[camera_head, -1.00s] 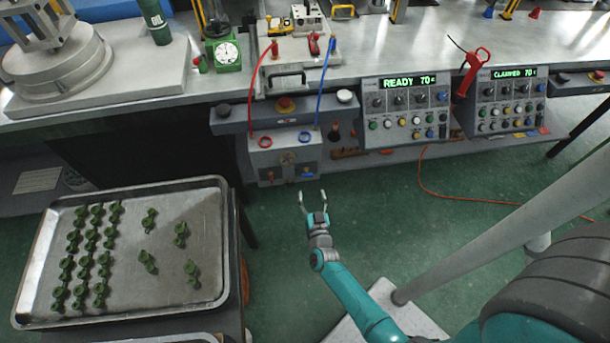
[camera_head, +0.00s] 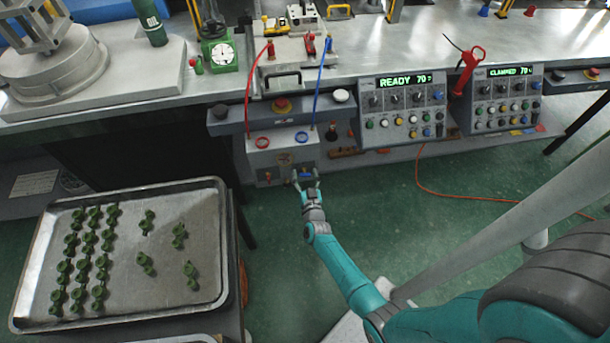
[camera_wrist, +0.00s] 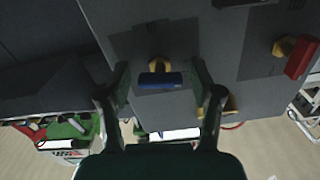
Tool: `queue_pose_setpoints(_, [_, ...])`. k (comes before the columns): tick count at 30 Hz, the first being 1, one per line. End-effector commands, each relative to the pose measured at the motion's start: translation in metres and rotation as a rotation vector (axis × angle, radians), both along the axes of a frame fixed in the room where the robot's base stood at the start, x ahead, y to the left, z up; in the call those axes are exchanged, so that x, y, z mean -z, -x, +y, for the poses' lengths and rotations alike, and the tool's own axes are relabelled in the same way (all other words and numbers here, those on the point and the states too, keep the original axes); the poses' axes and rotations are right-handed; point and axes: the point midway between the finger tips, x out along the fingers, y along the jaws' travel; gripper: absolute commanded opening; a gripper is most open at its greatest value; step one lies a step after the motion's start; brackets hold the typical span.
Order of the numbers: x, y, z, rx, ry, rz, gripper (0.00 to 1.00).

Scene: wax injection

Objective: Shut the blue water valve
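The blue water valve is a small blue handle on a brass fitting, on the front of a grey box under the bench. In the wrist view the blue valve handle (camera_wrist: 161,80) lies crosswise between the fingers of my gripper (camera_wrist: 158,92), with a gap on both sides. In the head view my gripper (camera_head: 307,185) is open just in front of the grey box (camera_head: 262,160), with the blue valve (camera_head: 305,174) between its fingertips. A red valve handle (camera_wrist: 301,57) sits to the right in the wrist view.
A red hose (camera_head: 248,85) and a blue hose (camera_head: 319,85) run down to the box top. Control panels (camera_head: 400,108) hang to the right. A metal tray (camera_head: 200,215) with green pieces stands at the left. The floor right of my gripper is mostly clear, with an orange cable (camera_head: 450,197).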

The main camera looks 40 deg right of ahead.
Motion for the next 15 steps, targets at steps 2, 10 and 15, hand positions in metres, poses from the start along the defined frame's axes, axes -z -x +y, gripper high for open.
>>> queue_pose_setpoints(2, [0.0000, 0.0001, 0.0001, 0.000, 0.000, 0.000, 0.39])
queue_pose_setpoints(10, [-0.0002, 0.0000, 0.0000, 0.000, 0.007, 0.005, 0.08])
queue_pose_setpoints(15, [-0.0002, 0.0000, 0.0001, 0.000, 0.085, 0.058, 0.08])
